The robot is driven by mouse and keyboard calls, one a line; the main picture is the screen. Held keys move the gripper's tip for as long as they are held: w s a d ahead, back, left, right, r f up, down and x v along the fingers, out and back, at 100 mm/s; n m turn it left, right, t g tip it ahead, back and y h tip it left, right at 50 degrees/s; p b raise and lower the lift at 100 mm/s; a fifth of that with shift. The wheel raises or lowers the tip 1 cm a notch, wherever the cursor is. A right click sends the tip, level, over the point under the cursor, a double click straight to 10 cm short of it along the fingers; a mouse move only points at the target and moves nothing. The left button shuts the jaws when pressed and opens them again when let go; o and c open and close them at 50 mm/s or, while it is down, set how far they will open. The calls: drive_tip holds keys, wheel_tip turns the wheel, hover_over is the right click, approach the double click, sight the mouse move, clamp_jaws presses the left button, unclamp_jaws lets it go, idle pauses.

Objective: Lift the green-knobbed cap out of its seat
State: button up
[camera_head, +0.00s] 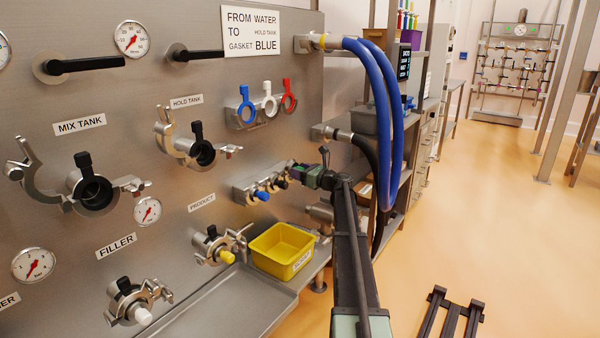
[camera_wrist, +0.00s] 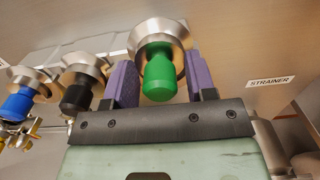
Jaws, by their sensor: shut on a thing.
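The green-knobbed cap (camera_wrist: 159,78) shows in the wrist view, with a green knob and a wide metal collar behind it. My gripper (camera_wrist: 158,62) has its two purple fingers on either side of it, shut on the cap. In the head view my gripper (camera_head: 297,172) is at the right end of a small metal rack (camera_head: 240,193) on the panel and hides the cap there. A blue-knobbed cap (camera_wrist: 18,103) and a black-knobbed cap (camera_wrist: 76,97) sit to the left. I cannot tell whether the green cap is still fully in its seat.
A yellow bin (camera_head: 282,250) stands below the rack on a metal ledge. Blue hoses (camera_head: 385,120) and a black hose (camera_head: 372,150) hang close to my arm on the right. A strainer label (camera_wrist: 270,81) is right of the cap. Open floor lies to the right.

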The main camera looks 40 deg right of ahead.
drive_tip(key=shift+r+p, duration=1.55)
drive_tip(key=shift+r, duration=0.3)
drive_tip(key=shift+s+f, duration=0.1)
drive_tip(key=v, duration=0.9)
